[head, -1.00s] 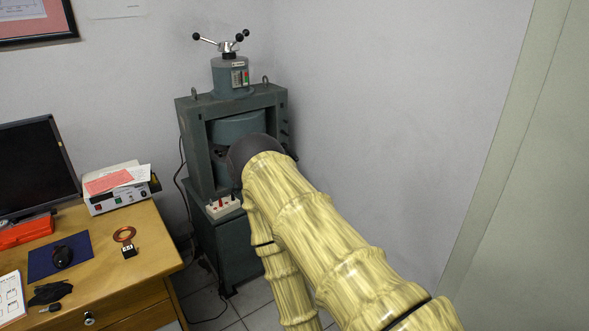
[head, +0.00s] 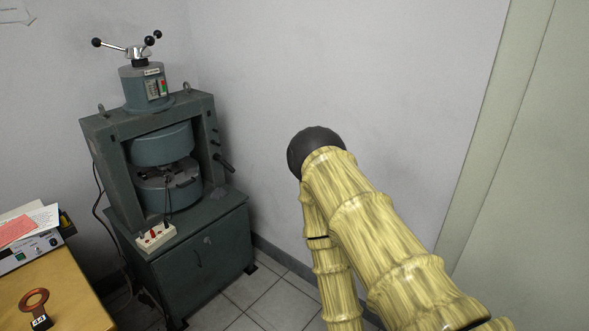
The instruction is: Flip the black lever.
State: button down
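The magnet (head: 112,185) is a grey-green frame with two round poles and a gap between them, on a cabinet in the corner. On its right side a black lever-like handle (head: 224,163) sticks out, with smaller dark knobs above it. A pale block (head: 156,238) at the cabinet's front edge bears small red and dark upright pieces; I cannot tell whether one is a lever. A handle with black ball ends (head: 128,49) tops the magnet. My yellow arm stands to the right, apart from the magnet; my gripper is not visible.
A wooden desk (head: 65,300) is at the lower left, with a copper ring (head: 34,300) and a power supply (head: 38,252). Dark cables hang left of the magnet. Tiled floor (head: 250,291) is open in front of the cabinet. The wall and a pale panel are at right.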

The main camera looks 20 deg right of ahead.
aim_at(226, 164)
jog(key=z, duration=0.25)
jog(key=i, duration=1.25)
jog(key=u, duration=0.55)
